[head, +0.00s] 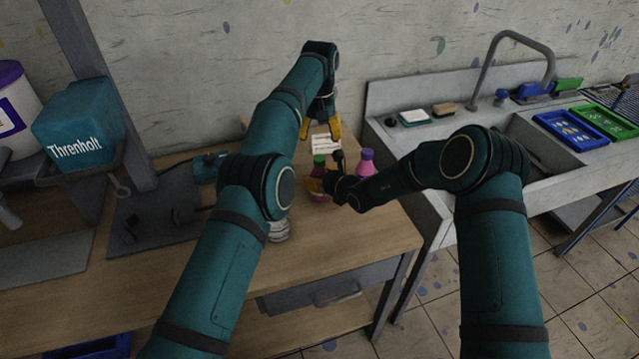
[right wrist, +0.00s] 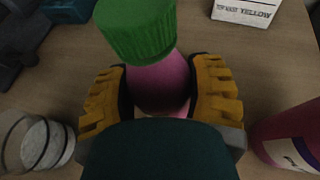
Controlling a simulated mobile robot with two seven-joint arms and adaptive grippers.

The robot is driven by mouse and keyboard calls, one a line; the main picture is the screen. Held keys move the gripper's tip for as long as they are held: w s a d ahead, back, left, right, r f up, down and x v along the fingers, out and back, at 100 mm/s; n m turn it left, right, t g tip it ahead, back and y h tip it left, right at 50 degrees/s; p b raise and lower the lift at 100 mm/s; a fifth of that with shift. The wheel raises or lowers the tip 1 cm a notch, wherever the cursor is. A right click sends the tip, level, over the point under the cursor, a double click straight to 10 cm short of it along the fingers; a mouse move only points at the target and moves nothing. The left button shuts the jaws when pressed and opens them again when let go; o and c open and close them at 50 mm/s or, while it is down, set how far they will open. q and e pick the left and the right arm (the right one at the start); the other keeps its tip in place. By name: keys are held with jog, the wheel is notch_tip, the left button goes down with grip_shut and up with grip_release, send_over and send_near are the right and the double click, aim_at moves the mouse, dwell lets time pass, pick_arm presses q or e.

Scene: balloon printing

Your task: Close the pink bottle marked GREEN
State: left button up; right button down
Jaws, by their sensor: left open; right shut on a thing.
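A pink bottle (right wrist: 162,88) with a green ribbed cap (right wrist: 138,28) on its top stands between the yellow fingers of my right gripper (right wrist: 163,98). The gripper is shut on its body. I cannot tell whether the cap is tight, and no GREEN marking shows. In the head view the green cap (head: 319,160) shows above the right gripper (head: 331,183), which partly hides the bottle. My left gripper (head: 320,129) is open and empty, pointing down above and behind the green cap.
A second pink bottle (head: 365,169) with a purple cap stands just right of the held one. A clear glass jar (right wrist: 36,142) stands left. The wooden table (head: 370,235) is clear in front; the sink is right.

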aim_at(320, 158)
pick_arm(q)
jog(key=shift+s+f+n, duration=0.1)
jog(key=shift+f+n, duration=0.1)
jog(key=shift+n, duration=0.9)
jog(key=shift+r+n, duration=0.2)
jog(key=shift+n, duration=0.9)
jog(key=shift+f, duration=0.15)
jog(key=shift+f, duration=3.85)
jog(key=shift+c, duration=0.4)
grip_shut()
